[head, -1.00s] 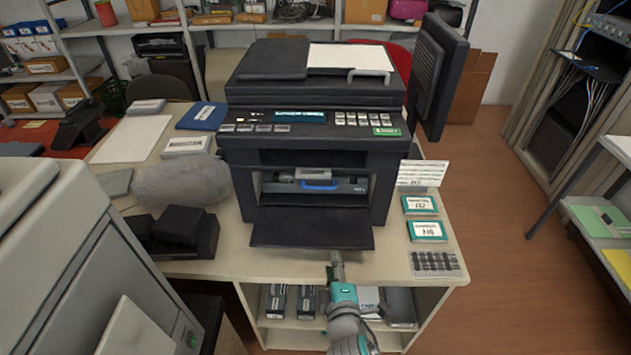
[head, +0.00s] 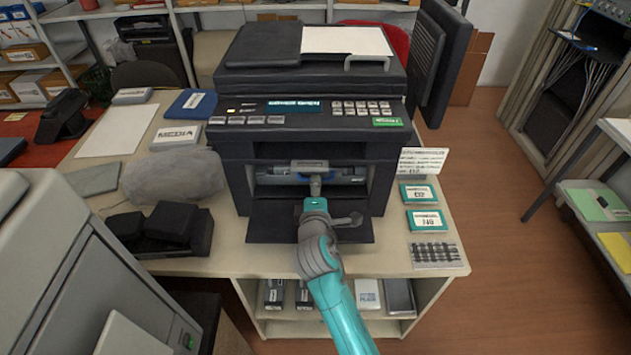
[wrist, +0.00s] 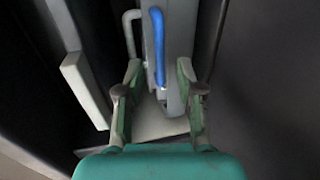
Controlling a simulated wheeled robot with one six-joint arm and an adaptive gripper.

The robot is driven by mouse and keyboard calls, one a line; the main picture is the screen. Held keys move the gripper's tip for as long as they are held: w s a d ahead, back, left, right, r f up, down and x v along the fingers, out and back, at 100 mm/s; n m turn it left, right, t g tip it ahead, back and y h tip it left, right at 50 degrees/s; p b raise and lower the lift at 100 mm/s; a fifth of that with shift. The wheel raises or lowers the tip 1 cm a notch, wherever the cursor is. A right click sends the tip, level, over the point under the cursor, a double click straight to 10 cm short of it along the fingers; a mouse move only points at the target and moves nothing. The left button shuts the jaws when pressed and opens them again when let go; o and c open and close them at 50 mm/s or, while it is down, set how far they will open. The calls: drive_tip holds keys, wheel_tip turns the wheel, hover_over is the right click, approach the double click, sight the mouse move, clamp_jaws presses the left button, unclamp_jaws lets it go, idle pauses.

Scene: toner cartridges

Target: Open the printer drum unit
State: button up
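The black printer (head: 308,135) stands on the table with its front door (head: 268,222) folded down. The grey drum unit (head: 345,173) sits inside the front opening. My gripper (head: 315,184) reaches over the lowered door into the opening and hides part of the unit. In the wrist view my gripper (wrist: 158,98) is open, with a finger on each side of the unit's grey end (wrist: 178,60). A blue handle (wrist: 157,45) runs between the fingers, a little ahead of the tips. I cannot tell whether either finger touches the unit.
A card (head: 423,161) and teal labelled boxes (head: 418,194) stand right of the printer. A grey bag (head: 172,176) and a black device (head: 160,231) are on its left. The lowered door lies under my wrist. The shelf below holds several boxes.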

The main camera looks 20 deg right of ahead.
drive_tip(key=shift+x, duration=1.8)
clamp_jaws()
